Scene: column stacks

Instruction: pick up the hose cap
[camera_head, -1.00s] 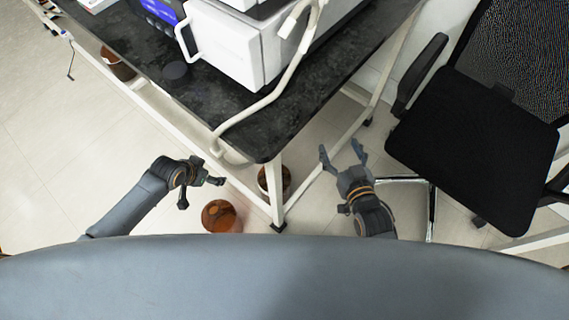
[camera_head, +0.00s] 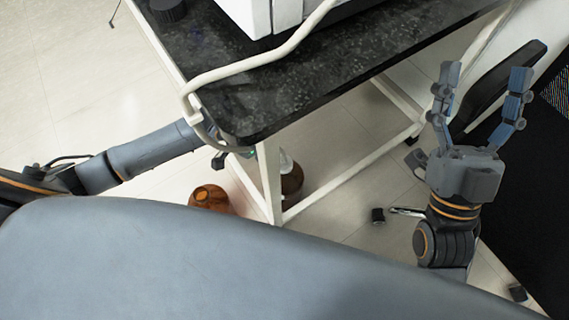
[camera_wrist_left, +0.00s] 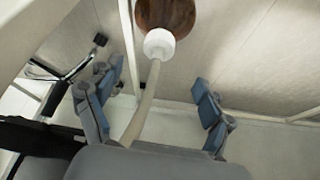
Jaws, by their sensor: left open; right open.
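In the left wrist view a white round cap (camera_wrist_left: 159,43) shows at the end of a pale hose (camera_wrist_left: 141,108), in front of a brown bottle (camera_wrist_left: 166,12). I cannot tell whether the cap touches the bottle. My left gripper (camera_wrist_left: 156,78) is open, its fingers on either side of the hose, with the cap beyond the fingertips. In the head view the hose (camera_head: 262,58) crosses the black tabletop and bends over its near corner; its end is hidden there. My left gripper is mostly hidden by that corner. My right gripper (camera_head: 482,92) is open and empty, right of the table.
The black table (camera_head: 300,95) has pale legs and rails. A brown jug (camera_head: 211,198) and a brown bottle (camera_head: 291,178) stand on the floor near its front leg. A white machine (camera_head: 240,12) stands on the table. A black chair (camera_head: 530,165) stands at right, close to my right gripper.

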